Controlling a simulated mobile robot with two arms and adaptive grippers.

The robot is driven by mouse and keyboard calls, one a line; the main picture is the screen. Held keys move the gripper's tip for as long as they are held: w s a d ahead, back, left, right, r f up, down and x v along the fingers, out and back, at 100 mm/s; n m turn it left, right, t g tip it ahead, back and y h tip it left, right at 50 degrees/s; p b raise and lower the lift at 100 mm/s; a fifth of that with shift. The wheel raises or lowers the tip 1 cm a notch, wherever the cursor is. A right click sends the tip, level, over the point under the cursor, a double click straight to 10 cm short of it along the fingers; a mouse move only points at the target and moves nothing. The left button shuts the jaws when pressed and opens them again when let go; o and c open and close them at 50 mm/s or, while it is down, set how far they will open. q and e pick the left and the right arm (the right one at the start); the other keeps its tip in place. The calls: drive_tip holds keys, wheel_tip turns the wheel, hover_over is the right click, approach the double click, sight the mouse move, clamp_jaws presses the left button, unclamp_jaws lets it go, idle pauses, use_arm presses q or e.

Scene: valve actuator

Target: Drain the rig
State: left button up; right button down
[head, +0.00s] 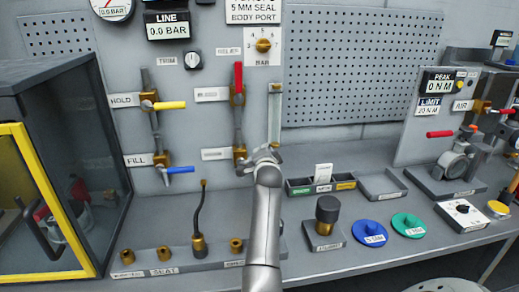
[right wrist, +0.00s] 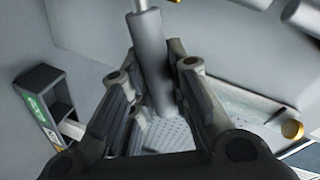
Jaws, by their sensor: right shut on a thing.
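The pipe rig is on the back panel. On the second pipe, the upper valve has a red lever (head: 238,76) pointing up. The lower brass valve (head: 240,155) is beside my right gripper (head: 262,156), next to a label too small to read. In the right wrist view, my right gripper (right wrist: 155,95) is shut on a grey cylindrical handle (right wrist: 152,62) with a thin metal stem. The line display (head: 168,25) reads 0.0 bar. My left gripper is out of view.
A yellow-framed clear cabinet (head: 50,200) stands at left. A bent hose fitting (head: 199,235), brass ports, a black-capped holder (head: 326,215), and blue (head: 369,232) and green (head: 408,225) discs sit on the bench. A sight tube (head: 275,115) rises just behind my right gripper.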

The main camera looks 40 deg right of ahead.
drive_tip(key=shift+s+d+f+m+y, duration=0.15)
drive_tip(key=shift+f+m+y, duration=0.1)
drive_tip(key=shift+f+m, duration=0.25)
drive_tip(key=shift+d+f+m+y, duration=0.1)
drive_tip(key=shift+f+m+y, duration=0.15)
drive_tip(key=shift+f+m, duration=0.25)
drive_tip(key=shift+d+f+m+t+y+p, duration=0.1)
drive_tip(key=shift+f+m+t+y+p, duration=0.3)
drive_tip(key=shift+f+m, duration=0.55)
drive_tip(key=c, duration=1.3)
unclamp_jaws()
drive_tip(key=shift+c, duration=0.2)
drive_tip(key=shift+s, duration=0.1)
drive_tip(key=v, duration=0.7)
drive_tip(key=shift+s, duration=0.1)
